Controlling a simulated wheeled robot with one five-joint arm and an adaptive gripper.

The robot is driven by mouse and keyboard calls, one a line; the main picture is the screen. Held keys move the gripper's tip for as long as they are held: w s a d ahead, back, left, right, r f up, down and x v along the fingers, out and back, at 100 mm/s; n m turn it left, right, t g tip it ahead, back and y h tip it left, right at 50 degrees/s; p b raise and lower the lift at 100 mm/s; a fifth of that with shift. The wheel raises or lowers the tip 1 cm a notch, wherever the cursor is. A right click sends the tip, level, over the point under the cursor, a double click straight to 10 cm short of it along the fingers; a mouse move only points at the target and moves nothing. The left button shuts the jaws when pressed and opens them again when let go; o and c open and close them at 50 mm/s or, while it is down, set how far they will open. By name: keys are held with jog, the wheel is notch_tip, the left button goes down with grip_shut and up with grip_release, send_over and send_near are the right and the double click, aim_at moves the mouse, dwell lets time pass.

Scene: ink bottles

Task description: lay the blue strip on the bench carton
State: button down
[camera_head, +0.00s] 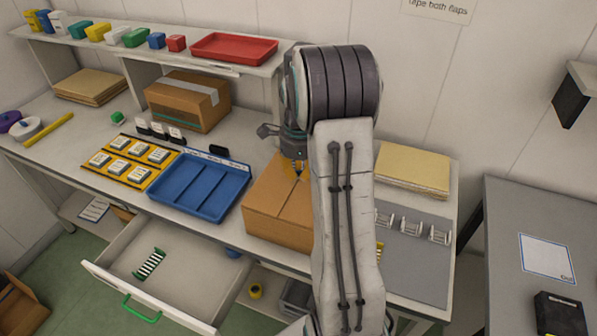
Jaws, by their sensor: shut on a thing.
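My gripper (294,162) points down over the brown bench carton (277,213), near its back edge. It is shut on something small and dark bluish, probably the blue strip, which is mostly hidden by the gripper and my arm. I cannot tell whether the held thing touches the carton. The carton's top flaps are closed with a seam between them, and my arm covers its right side.
A blue divided tray (201,217) stands left of the carton. A taped carton (188,126) stands behind it. A drawer (183,302) is pulled out below, holding a green-and-white strip (149,264). A manila stack (412,166) and grey mat (411,272) are at right.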

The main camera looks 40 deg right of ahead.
aim_at(299, 198)
jog(key=shift+f, duration=0.15)
jog(key=shift+f+b, duration=2.05)
jog(key=shift+f, duration=1.2)
jog(key=shift+f+b, duration=0.5)
jog(key=shift+f, duration=0.1)
jog(key=c, duration=1.3)
grip_release()
jog(key=shift+c, duration=0.2)
notch_tip(299, 198, up, 12)
jog(key=shift+s+a, duration=0.2)
jog(key=shift+s, duration=0.15)
